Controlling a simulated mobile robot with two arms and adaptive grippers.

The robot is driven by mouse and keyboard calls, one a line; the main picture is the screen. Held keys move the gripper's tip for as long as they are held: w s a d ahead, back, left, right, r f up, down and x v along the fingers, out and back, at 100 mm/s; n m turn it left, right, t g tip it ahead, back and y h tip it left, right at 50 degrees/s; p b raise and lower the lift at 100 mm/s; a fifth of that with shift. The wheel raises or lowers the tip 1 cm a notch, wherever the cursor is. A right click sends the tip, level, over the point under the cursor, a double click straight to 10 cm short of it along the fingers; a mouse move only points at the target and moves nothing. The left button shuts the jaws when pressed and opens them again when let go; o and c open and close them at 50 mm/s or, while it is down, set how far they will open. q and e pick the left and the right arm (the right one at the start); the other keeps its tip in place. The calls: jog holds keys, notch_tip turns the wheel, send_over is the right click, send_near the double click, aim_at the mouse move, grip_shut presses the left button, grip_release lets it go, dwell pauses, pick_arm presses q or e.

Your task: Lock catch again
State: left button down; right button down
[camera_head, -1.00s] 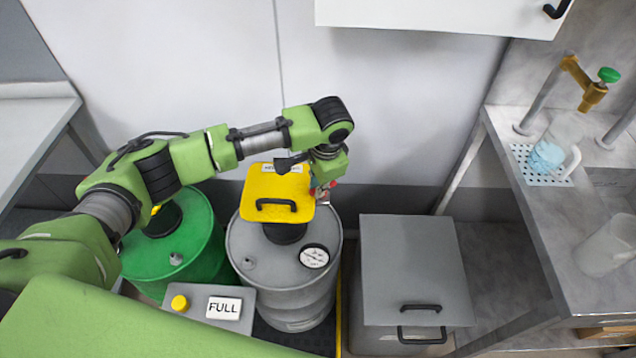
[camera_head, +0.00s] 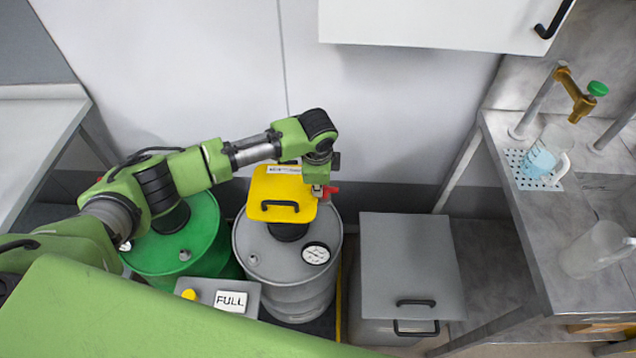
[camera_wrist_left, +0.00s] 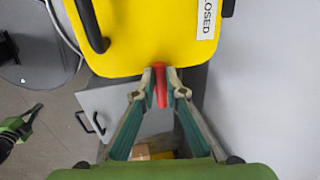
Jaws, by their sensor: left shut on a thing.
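The yellow lid box (camera_head: 280,195) with a black handle sits on top of the grey drum (camera_head: 290,260). A red catch (camera_head: 331,190) sticks out at its right edge. In the left wrist view the red catch (camera_wrist_left: 160,85) stands at the edge of the yellow lid (camera_wrist_left: 140,35), between the fingertips. My left gripper (camera_wrist_left: 161,92) is shut on it. The lid's label, partly cut off, reads "LOSED". In the head view the gripper's fingers are mostly hidden behind its wrist. A green and black part, perhaps my right gripper (camera_wrist_left: 25,125), shows at the left edge; its jaws are unclear.
A green drum (camera_head: 190,240) stands left of the grey one. A "FULL" sign panel (camera_head: 220,296) with a yellow button is in front. A grey lidded bin (camera_head: 410,260) stands right of the drum. A counter (camera_head: 535,200) with a tap and jug (camera_head: 546,152) is at the right.

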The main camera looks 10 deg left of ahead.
pick_arm(q)
jog(key=shift+d, duration=0.1)
jog(key=c, duration=2.1)
grip_release()
jog(key=shift+r, duration=0.1)
jog(key=r, duration=0.4)
jog(key=s+r, duration=0.1)
jog(key=r, duration=0.2)
jog(key=s+r, duration=0.1)
jog(key=r, duration=0.3)
jog(key=shift+s+d+r, duration=0.1)
jog(key=shift+d+r, duration=0.1)
jog(key=shift+r, duration=0.1)
